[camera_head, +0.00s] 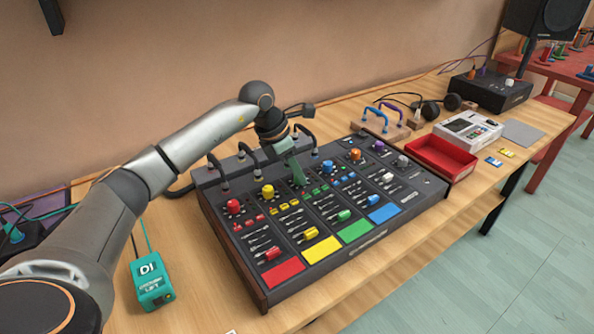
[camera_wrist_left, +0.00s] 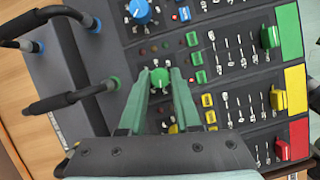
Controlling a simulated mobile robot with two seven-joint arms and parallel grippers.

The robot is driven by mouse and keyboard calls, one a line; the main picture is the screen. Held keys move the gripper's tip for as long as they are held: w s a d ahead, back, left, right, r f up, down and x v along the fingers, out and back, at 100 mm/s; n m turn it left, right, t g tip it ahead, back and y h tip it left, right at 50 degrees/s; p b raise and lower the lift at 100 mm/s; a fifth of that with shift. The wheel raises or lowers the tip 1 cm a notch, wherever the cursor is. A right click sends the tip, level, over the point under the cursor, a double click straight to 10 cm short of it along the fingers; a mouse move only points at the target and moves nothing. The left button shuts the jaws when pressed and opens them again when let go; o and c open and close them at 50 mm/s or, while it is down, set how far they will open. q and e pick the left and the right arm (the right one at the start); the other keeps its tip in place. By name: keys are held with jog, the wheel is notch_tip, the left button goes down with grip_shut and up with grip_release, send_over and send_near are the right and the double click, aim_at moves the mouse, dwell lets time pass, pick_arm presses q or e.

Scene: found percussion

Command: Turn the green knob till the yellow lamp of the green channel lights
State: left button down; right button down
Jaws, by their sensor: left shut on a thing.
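The green knob (camera_wrist_left: 159,77) sits between the fingertips of my left gripper (camera_wrist_left: 160,80) in the left wrist view, with the two green-grey fingers shut on its sides. In the head view my left gripper (camera_head: 298,178) reaches down onto the green channel of the black mixer (camera_head: 255,232), and the knob is hidden behind it. A row of small lamps (camera_wrist_left: 154,48) lies beside the knob. They look dark or dim reddish, and I see no bright yellow among them. My right gripper is in neither view.
The yellow knob (camera_head: 267,191) and red knob (camera_head: 233,206) stand left of the gripper; the blue knob (camera_head: 327,166) stands right. Cables (camera_head: 217,165) arch up along the mixer's back. A red tray (camera_head: 440,160) and a teal DI box (camera_head: 150,281) flank the mixer.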

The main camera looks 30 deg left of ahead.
pick_arm(q)
jog(key=shift+r+m, duration=0.1)
jog(key=shift+m, duration=0.2)
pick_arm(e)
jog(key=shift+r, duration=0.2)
pick_arm(q)
jog(key=m+g+h+p, duration=0.1)
jog(key=m, duration=0.1)
jog(key=shift+w+m, duration=0.1)
jog(key=shift+m, duration=0.2)
jog(key=shift+a+m+p, duration=0.1)
jog(key=shift+m+p, duration=0.3)
jog(key=shift+m, duration=0.5)
jog(key=m+g, duration=0.1)
jog(key=m, duration=0.1)
jog(key=shift+w+m+h, duration=0.1)
jog(key=shift+m+h, duration=0.2)
jog(key=shift+h, duration=0.1)
jog(key=m+g, duration=0.1)
jog(key=m, duration=0.1)
jog(key=shift+m, duration=0.4)
jog(key=shift+m+g+b, duration=0.35)
jog(key=shift+m+g, duration=0.15)
jog(key=shift+m, duration=0.2)
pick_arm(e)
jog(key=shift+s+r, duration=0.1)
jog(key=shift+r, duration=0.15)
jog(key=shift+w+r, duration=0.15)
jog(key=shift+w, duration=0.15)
